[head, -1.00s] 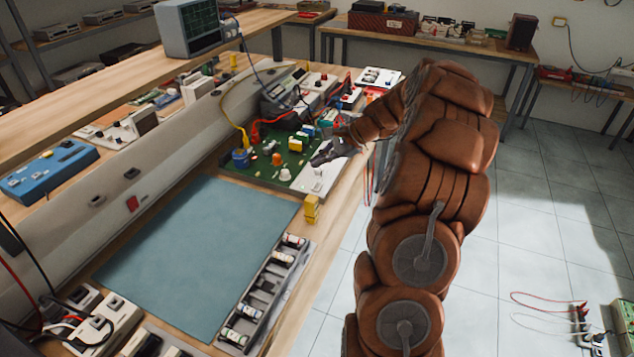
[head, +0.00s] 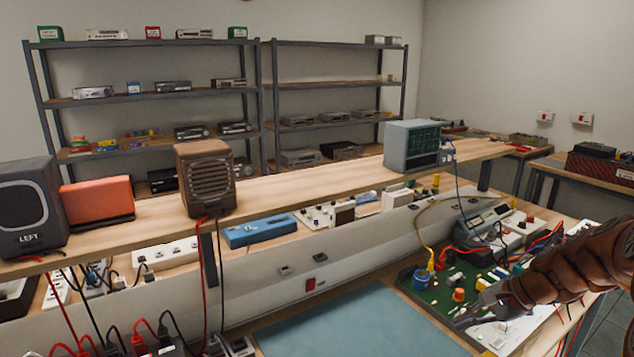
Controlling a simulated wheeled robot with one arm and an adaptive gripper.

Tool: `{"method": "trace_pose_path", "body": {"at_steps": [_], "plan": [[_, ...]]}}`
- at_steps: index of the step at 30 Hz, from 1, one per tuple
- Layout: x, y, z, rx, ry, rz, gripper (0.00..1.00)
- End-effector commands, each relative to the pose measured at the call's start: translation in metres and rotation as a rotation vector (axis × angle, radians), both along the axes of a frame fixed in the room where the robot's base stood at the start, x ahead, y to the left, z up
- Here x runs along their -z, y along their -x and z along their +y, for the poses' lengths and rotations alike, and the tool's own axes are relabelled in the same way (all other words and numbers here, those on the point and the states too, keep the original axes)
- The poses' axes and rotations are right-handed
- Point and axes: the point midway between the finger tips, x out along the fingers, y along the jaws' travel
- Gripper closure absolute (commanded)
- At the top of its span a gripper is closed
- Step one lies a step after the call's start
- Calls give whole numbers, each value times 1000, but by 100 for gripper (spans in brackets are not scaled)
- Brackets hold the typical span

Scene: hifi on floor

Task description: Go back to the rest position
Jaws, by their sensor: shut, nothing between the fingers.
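My arm, with brown padded links, enters the head view from the right edge. My gripper (head: 470,313) is at its end, small and dark grey, over the front right part of the green circuit board (head: 440,291). It is shut with nothing visible between its fingers. The board carries a blue round part (head: 422,280), an orange knob (head: 458,295) and several small coloured parts. Whether the fingertips touch the board or a white panel (head: 500,333) beside it, I cannot tell.
A blue-green mat (head: 365,325) lies left of the board. Cables hang at the left. Metal racks (head: 265,100) stand along the back wall.

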Motion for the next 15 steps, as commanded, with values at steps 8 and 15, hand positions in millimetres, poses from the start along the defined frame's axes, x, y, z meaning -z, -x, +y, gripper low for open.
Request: {"method": "trace_pose_path", "body": {"at_steps": [8, 15], "plan": [[-17, 65, 89, -319, 138, 17, 100], [-22, 133, 136, -574, 261, 32, 100]]}}
